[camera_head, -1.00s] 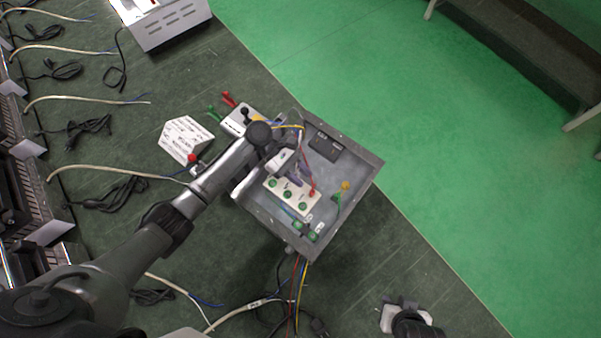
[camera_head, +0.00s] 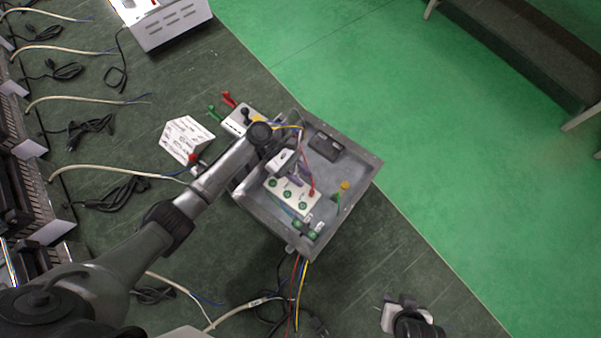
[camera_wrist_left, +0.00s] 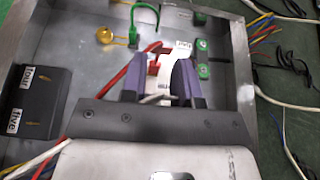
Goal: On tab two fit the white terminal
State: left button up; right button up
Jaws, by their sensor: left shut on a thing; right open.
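My left gripper (camera_head: 293,172) is inside the open grey metal box (camera_head: 360,188), over the white terminal block (camera_head: 280,200) with green round parts. The left wrist view shows its two purple fingers (camera_wrist_left: 159,84) closed low over the white block (camera_wrist_left: 184,61). A small pale piece (camera_wrist_left: 160,98), apparently the white terminal, is between them. The fingers hide most of it, and I cannot tell whether it touches a tab. I cannot make out the label of tab two. My right gripper (camera_head: 406,304) is open and empty, apart from the box at the lower right.
A black block (camera_wrist_left: 35,103) labelled four and five is in the box. Loose cables surround the box.

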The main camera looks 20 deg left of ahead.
dwell(0.3)
pick_arm(q)
jog(key=shift+f+b, duration=0.5)
jog(key=shift+f, duration=0.35)
jog(key=shift+f, duration=0.5)
jog(key=o, duration=1)
jog(key=shift+v, duration=6.95)
jog(key=shift+f, duration=0.1)
jog(key=shift+d, duration=0.1)
